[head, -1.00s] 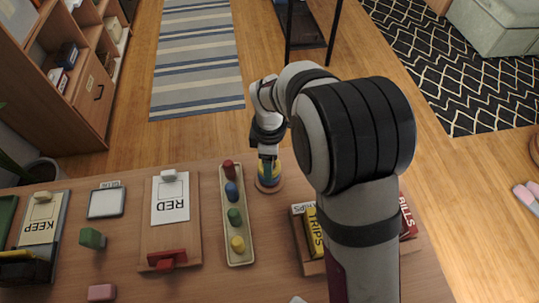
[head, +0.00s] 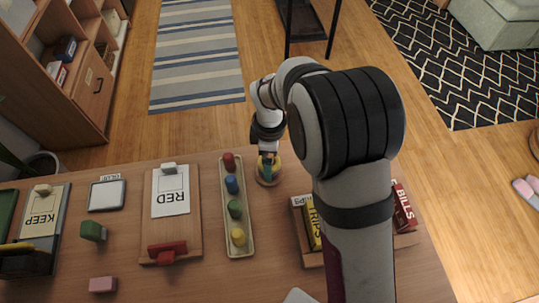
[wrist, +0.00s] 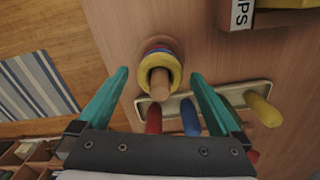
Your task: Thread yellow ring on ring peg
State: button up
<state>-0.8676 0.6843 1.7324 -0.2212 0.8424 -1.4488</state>
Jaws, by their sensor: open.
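The yellow ring (wrist: 171,61) is around the wooden ring peg (wrist: 160,84), whose top pokes through it in the wrist view. Blue and red edges show just beneath the yellow ring, over a round wooden base. In the head view the yellow ring (head: 277,163) is partly hidden behind my gripper (head: 266,165). In the wrist view my gripper (wrist: 160,75) is open, with its teal fingers on either side of the ring and apart from it.
A tray (head: 238,251) with red, blue, green and yellow pegs stands just left of the ring peg. A board marked RED (head: 187,235) lies further left. A box with TRIPS and BILLS packets (head: 402,209) is at right, partly behind my arm.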

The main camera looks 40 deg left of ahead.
notch_tip(320, 180, up, 16)
jog(key=shift+f, duration=0.1)
dwell(0.5)
jog(key=d+r+m, duration=0.3)
jog(key=d+m, duration=0.6)
jog(key=d, duration=0.4)
jog(key=s+d+f+m+y, duration=0.1)
jog(key=s+d+f+m, duration=0.2)
jog(key=s+d+m, duration=1.1)
jog(key=d+m, duration=0.1)
jog(key=m, duration=0.5)
jog(key=shift+s+d+m+y, duration=0.2)
jog(key=shift+d+m+y, duration=0.1)
jog(key=shift+d+y, duration=0.1)
